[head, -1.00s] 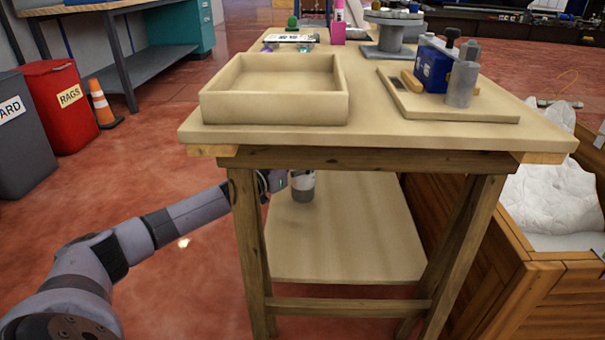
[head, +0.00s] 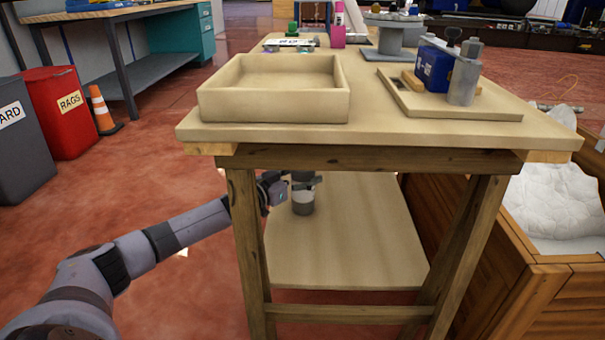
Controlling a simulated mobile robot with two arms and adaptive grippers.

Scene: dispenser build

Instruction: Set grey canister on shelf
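A grey canister (head: 303,208) with a pale band is upright under the tabletop, over the left back part of the lower shelf (head: 345,255). Its base appears to rest on the shelf, though contact is hard to make out. My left gripper (head: 301,181) reaches in from the left, behind the table's front left leg, and is at the canister's upper part. Its fingers are small and dark here, so I cannot tell whether they grip the canister or are apart from it. My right gripper is not in view.
The wooden table leg (head: 243,245) stands close in front of my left wrist. The tabletop (head: 365,110) carries an empty tray (head: 273,112) and a board (head: 455,110) with a blue box (head: 433,68). A wooden crate (head: 545,290) stands right. Most of the shelf is bare.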

